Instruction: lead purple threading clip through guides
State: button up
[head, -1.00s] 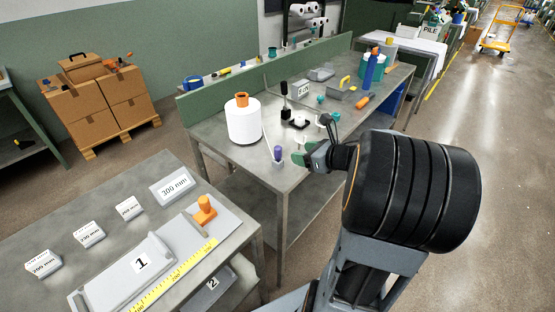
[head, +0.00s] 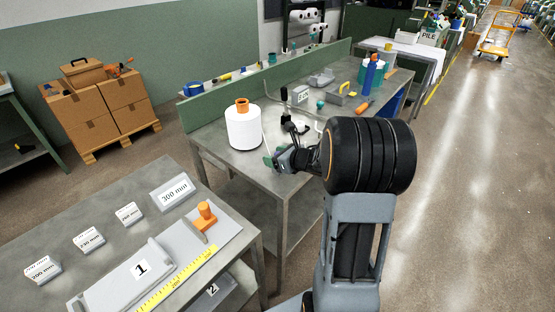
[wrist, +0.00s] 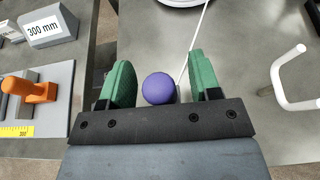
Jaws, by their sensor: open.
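The purple threading clip (wrist: 158,88) shows as a round purple top in the wrist view, between the two green finger pads of my gripper (wrist: 160,74). The fingers are open, with a gap visible on both sides of the clip. A white yarn (wrist: 192,48) runs from beside the clip toward the top of the picture. A white hook-shaped guide (wrist: 288,82) stands to the right. In the head view my gripper (head: 274,158) is at the near side of the bench and hides the clip.
A white yarn cone (head: 243,130) with an orange top stands on the metal bench (head: 205,130), left of my gripper. A black-based post (head: 284,100) stands behind. The front table (head: 110,215) holds length blocks and a grey board.

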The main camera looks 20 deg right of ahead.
jog(key=shift+w+a+f, duration=0.15)
jog(key=shift+w, duration=0.15)
jog(key=c, duration=1)
